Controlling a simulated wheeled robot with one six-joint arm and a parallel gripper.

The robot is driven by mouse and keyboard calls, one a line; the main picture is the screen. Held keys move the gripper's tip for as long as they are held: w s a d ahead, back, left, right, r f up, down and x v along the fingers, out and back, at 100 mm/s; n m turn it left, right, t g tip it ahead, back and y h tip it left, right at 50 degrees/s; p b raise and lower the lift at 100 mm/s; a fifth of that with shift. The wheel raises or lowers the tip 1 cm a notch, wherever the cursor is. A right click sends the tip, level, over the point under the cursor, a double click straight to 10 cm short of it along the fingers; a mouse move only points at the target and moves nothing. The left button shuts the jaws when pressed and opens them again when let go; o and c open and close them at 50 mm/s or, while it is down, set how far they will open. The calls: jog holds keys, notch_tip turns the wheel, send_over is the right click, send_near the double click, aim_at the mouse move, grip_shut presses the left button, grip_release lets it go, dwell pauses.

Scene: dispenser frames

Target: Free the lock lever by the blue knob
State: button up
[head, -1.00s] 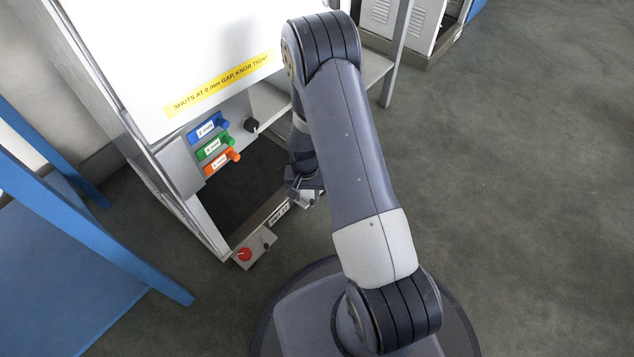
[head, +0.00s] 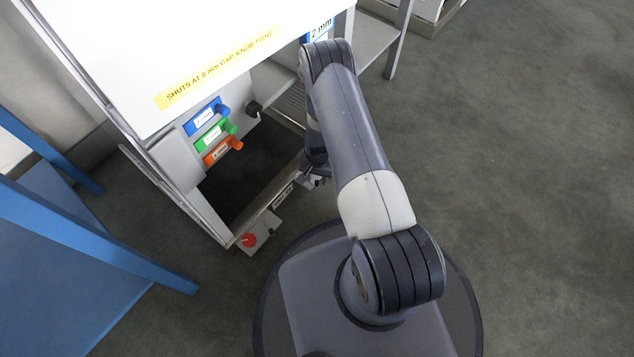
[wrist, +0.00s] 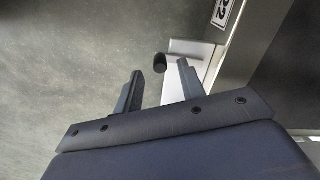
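A blue block with a round blue knob (head: 224,112) sits at the top of a stack on the machine's side panel. A black knob (head: 254,107) sticks out to its right. A red knob (head: 249,240) and a small black lever (head: 276,221) are on a grey bracket (head: 262,232) at the frame's lower corner. My gripper (head: 317,180) is right of and above this bracket, partly hidden by my arm. In the wrist view my gripper (wrist: 158,86) is open and empty. A black rounded tip (wrist: 160,62), probably that lever, shows just beyond the fingertips.
A green knob (head: 231,128) and an orange knob (head: 236,144) sit below the blue one. A dark opening (head: 245,170) lies beside them. A white panel with a yellow strip (head: 215,70) slopes above. A blue frame (head: 100,225) stands left. The floor (head: 520,180) at right is clear.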

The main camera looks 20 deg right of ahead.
aim_at(317, 181)
jog(key=shift+f+b, duration=0.4)
jog(key=shift+f, duration=1.1)
jog(key=shift+c, duration=0.2)
grip_shut()
